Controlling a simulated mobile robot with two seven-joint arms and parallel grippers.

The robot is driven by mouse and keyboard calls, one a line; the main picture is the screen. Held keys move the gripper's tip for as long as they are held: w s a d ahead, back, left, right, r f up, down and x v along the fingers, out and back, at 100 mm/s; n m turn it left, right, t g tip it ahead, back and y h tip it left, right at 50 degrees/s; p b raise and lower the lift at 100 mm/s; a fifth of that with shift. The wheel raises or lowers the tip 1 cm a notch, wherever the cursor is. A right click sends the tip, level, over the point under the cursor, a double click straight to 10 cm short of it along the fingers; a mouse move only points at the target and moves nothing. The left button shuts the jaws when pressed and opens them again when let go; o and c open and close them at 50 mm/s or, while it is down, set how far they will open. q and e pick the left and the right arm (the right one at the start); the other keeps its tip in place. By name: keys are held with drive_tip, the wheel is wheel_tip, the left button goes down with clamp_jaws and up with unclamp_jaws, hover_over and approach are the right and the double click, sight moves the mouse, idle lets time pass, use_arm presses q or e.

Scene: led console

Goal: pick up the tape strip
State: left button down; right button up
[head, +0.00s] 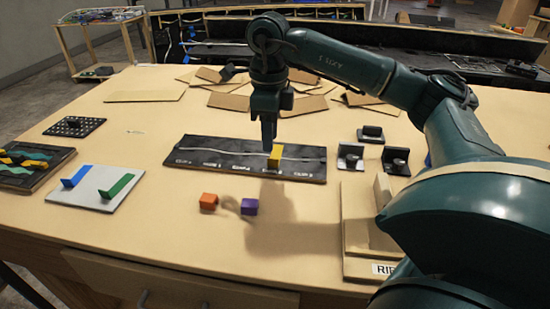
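My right gripper (268,143) points down over the middle of a long black board (195,150). A pale strip or cord (220,150) runs along this board. A yellow block (275,158) stands on the board just below and to the right of the fingertips. I cannot tell whether the fingers touch it or how far apart they are. At the left, a white plate (84,194) carries a blue strip (77,176) and a green strip (117,186), each with a raised end. I cannot tell for certain which piece is the tape strip. My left gripper is not in view.
An orange block (208,202) and a purple block (249,206) lie in front of the board. Small black brackets (351,157) stand to the right. A wooden holder (358,235) is at the front right. Cardboard pieces (228,101) litter the back. The front left table is clear.

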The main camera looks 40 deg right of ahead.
sight(271, 159)
drive_tip(key=shift+d+f, duration=0.15)
drive_tip(key=shift+f, duration=2.6)
drive_tip(key=shift+c, duration=0.3)
clamp_jaws()
